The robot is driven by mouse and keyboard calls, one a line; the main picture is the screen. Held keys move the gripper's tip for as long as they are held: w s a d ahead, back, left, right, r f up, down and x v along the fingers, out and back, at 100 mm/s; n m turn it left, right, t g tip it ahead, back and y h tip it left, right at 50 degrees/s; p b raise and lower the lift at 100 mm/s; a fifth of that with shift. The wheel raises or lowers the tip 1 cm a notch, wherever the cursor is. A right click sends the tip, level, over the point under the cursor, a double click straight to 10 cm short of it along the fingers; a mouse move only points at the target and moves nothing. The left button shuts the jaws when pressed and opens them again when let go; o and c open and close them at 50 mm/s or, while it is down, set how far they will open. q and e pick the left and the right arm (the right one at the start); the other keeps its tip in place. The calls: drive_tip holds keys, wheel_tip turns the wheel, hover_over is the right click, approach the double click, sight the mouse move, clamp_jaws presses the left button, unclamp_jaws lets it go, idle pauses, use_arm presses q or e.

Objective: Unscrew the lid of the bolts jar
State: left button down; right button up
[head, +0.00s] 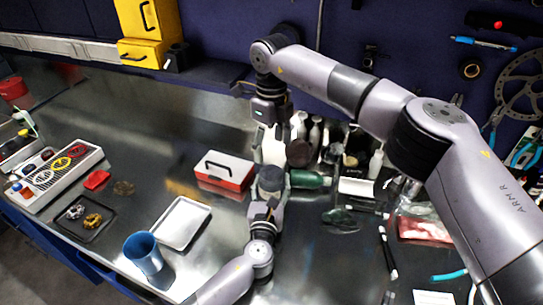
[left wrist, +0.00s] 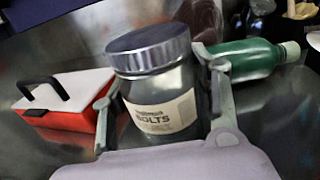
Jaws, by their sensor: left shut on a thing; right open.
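The bolts jar (left wrist: 160,105) is upright in the left wrist view, with a grey metal lid (left wrist: 148,45) on top and a label reading "BOLTS". In the head view the jar's dark top (head: 271,175) shows near the middle of the bench. My left gripper (left wrist: 163,88) is shut on the jar's body, one finger on each side, below the lid. It also shows in the head view (head: 266,198). My right gripper (head: 273,122) is open and points down, behind and above the jar, apart from the lid. Its fingertips are hard to make out.
A red and white box (head: 225,171) stands left of the jar, and a green bottle (head: 308,179) lies close on its right. Several bottles and containers crowd behind. A silver tray (head: 181,223) and a blue cup (head: 143,252) are at front left.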

sight(272, 173)
drive_tip(key=m, duration=2)
drive_tip(key=shift+m, duration=0.3)
drive_tip(key=m, duration=0.7)
drive_tip(key=shift+f+m, duration=0.35)
drive_tip(key=shift+m, duration=0.05)
wheel_tip(272, 173, down, 7)
drive_tip(key=shift+f, duration=0.2)
drive_tip(key=shift+c, duration=0.3)
